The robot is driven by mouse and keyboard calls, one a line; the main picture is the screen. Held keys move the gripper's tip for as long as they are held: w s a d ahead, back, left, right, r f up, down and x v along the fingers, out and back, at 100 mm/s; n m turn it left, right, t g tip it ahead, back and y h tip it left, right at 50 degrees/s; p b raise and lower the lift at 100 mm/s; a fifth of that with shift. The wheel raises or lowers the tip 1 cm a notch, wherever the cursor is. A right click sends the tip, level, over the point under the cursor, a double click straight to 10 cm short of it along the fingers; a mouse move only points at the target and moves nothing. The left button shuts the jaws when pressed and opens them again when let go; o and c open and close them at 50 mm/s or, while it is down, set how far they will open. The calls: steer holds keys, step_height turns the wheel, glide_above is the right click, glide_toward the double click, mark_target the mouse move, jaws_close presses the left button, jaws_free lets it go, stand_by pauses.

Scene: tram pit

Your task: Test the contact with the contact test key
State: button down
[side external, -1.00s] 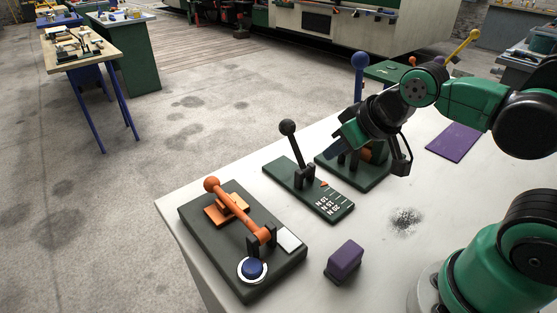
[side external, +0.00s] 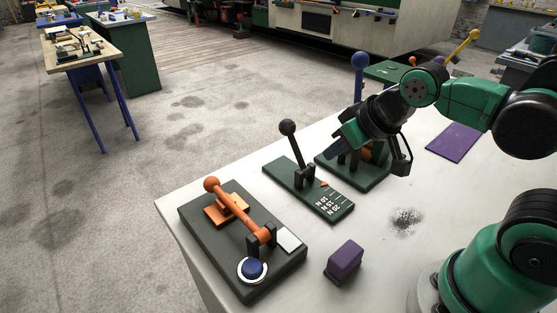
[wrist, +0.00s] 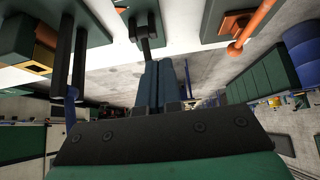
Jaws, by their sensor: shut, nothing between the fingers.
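My gripper (side external: 332,151) is shut and empty, its blue fingers (wrist: 160,82) pressed together in the wrist view. It hangs above the table, right of a black-knobbed lever (side external: 293,143) on a green plate (side external: 333,205) with N markings and a small orange pointer. The fingers look apart from this lever. At the front left, a dark base (side external: 214,256) carries an orange lever (side external: 238,212), an orange block (side external: 220,213) and a blue button (side external: 253,268) in a white ring. Behind my gripper, a green base with a blue-knobbed lever (side external: 359,75) is partly hidden. I cannot tell which part is named the contact test key.
A purple block (side external: 344,261) stands at the table's front, and a purple mat (side external: 454,142) lies at the right. A dark speckled patch (side external: 405,220) marks the table (side external: 390,255). The table's middle is otherwise clear. A workbench (side external: 72,60) stands far off at left.

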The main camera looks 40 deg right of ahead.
steer(key=a+n+g+y, duration=0.15)
steer(key=a+y, duration=0.25)
steer(key=a, duration=0.4)
steer(key=n+g+y, duration=0.2)
steer(key=n+y, duration=0.1)
steer(key=y, duration=0.1)
glide_above(258, 265)
steer(key=shift+r, duration=0.45)
steer(key=shift+f, duration=0.15)
steer(key=shift+f, duration=4.2)
steer(key=shift+r, duration=2.5)
